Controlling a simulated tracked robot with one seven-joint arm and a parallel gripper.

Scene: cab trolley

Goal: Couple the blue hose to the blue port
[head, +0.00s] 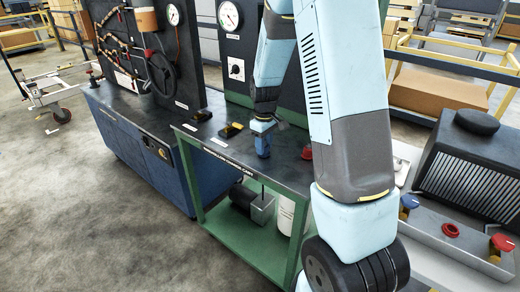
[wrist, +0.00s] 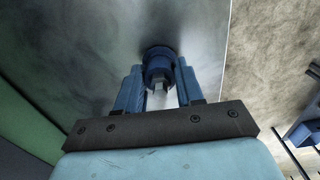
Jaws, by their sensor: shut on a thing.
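My gripper (head: 262,125) points down over the dark top of the green-framed cart. It is shut on a blue cylindrical piece (head: 263,146), which looks like the blue hose's end fitting. In the wrist view its round blue end (wrist: 158,62) sits between the two blue fingers (wrist: 158,90). The piece is upright at the cart top; I cannot tell whether it touches it. No length of hose shows. A blue round part (head: 408,203), possibly the blue port, is at the left end of the metal tray on the right, partly behind my arm.
A red fitting (head: 307,153) stands on the cart top (head: 285,172), right of my gripper. A black and yellow item (head: 231,130) lies to the left. The metal tray (head: 455,256) holds a red ring (head: 451,230) and a red-topped part (head: 502,242). A gauge panel (head: 236,60) rises behind.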

